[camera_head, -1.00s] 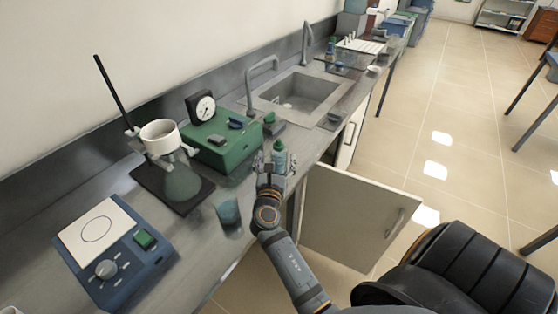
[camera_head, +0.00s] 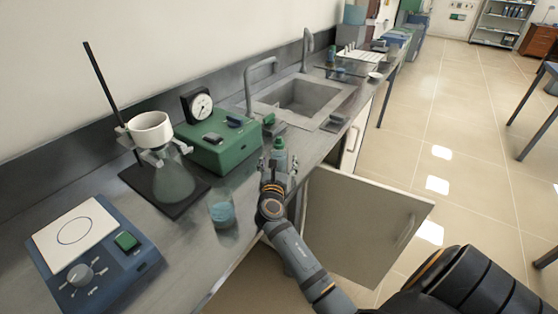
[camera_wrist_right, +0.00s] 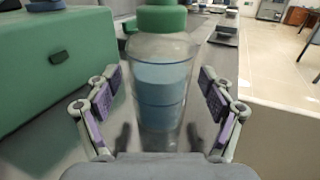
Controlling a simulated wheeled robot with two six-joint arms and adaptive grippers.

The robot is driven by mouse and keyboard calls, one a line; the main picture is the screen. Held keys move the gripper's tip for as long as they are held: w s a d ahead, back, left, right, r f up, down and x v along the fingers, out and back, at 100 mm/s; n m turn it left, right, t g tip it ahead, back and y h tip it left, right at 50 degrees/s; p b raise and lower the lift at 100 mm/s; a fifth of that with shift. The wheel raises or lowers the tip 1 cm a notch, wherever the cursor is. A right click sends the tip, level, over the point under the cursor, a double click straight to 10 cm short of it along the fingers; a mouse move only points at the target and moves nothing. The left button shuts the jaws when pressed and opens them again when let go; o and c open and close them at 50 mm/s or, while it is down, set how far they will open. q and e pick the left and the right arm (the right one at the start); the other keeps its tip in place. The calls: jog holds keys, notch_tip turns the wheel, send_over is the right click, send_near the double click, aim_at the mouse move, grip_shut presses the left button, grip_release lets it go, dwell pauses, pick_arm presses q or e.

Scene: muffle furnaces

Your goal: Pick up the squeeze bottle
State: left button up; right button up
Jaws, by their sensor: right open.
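The squeeze bottle (camera_head: 279,154) is clear with a green cap and bluish contents. It stands upright on the grey counter, to the right of the green box. In the right wrist view the bottle (camera_wrist_right: 160,85) is large and central. My right gripper (camera_head: 277,172) is at the bottle, its arm coming up from the lower right. In the wrist view its two fingers (camera_wrist_right: 160,108) are open, one on each side of the bottle, with gaps between pads and bottle. My left gripper is not in view.
The green box with a gauge (camera_head: 218,141) stands close left of the bottle. A beaker with blue liquid (camera_head: 222,210), a flask stand (camera_head: 172,180) and a blue hotplate (camera_head: 95,255) are nearer. A sink (camera_head: 305,97) lies beyond. An open cabinet door (camera_head: 360,225) hangs below the counter's edge.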

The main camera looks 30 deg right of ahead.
jog(key=shift+w+d, duration=0.2)
jog(key=shift+s+a+r, duration=0.1)
jog(key=shift+c, duration=1.2)
grip_shut()
